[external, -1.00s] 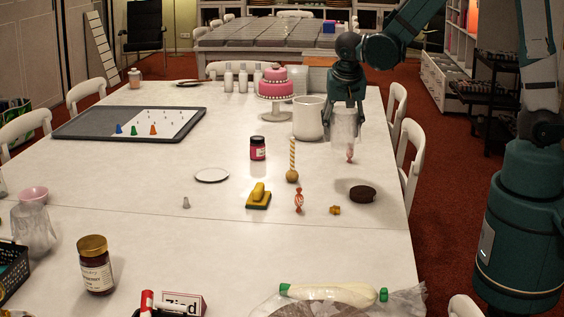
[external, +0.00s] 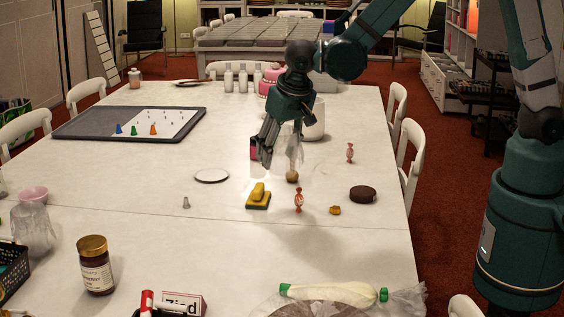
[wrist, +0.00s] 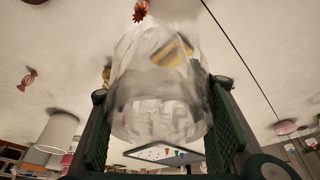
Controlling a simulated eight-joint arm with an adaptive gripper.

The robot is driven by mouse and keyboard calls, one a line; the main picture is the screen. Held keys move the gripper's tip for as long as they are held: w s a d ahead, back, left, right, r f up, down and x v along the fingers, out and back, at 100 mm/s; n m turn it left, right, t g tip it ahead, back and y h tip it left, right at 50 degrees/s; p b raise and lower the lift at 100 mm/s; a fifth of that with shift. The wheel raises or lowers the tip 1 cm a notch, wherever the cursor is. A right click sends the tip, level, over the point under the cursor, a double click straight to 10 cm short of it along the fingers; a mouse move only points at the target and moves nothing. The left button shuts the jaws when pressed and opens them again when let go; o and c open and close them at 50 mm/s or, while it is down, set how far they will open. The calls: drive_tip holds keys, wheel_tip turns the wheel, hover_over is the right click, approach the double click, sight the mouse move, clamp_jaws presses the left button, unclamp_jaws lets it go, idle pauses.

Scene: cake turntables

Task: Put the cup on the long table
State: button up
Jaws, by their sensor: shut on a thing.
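A clear, see-through cup (external: 295,150) is between the fingers of my gripper (external: 270,155), above the middle of the white long table (external: 120,190). In the wrist view the cup (wrist: 158,85) fills the space between the two dark green fingers of my gripper (wrist: 160,125). Things behind show through its wall. In the external view my fingers hide part of the cup.
Under and near my gripper are a yellow-and-black block (external: 258,197), wrapped candy (external: 298,200), a dark round cookie (external: 362,194) and a white plate (external: 211,175). A large white mug (external: 315,120) and pink cake (external: 270,82) stand behind. The left-middle tabletop is clear.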

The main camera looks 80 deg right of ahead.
drive_tip(key=w+a+n, duration=0.2)
drive_tip(key=w+a, duration=0.1)
drive_tip(key=a, duration=0.7)
drive_tip(key=w+a+n+t+y, duration=0.1)
drive_tip(key=w+a+n, duration=0.1)
drive_tip(key=a, duration=0.8)
drive_tip(key=shift+w+a+n+p, duration=0.3)
drive_tip(key=shift+w+a+n, duration=0.05)
drive_tip(key=shift+w+n, duration=0.05)
drive_tip(key=shift+f+y, duration=0.2)
drive_tip(key=shift+y, duration=0.1)
drive_tip(key=shift+s+a+f+b, duration=0.1)
drive_tip(key=shift+f+b, duration=0.05)
drive_tip(key=shift+b, duration=0.15)
drive_tip(key=b, duration=0.1)
approach(239, 242)
drive_tip(key=shift+w+d+r, duration=0.2)
drive_tip(key=shift+w+d, duration=0.2)
drive_tip(key=shift+w, duration=0.3)
drive_tip(key=shift+f+b, duration=0.5)
drive_tip(key=shift+f, duration=1.35)
drive_tip(key=shift+f, duration=0.3)
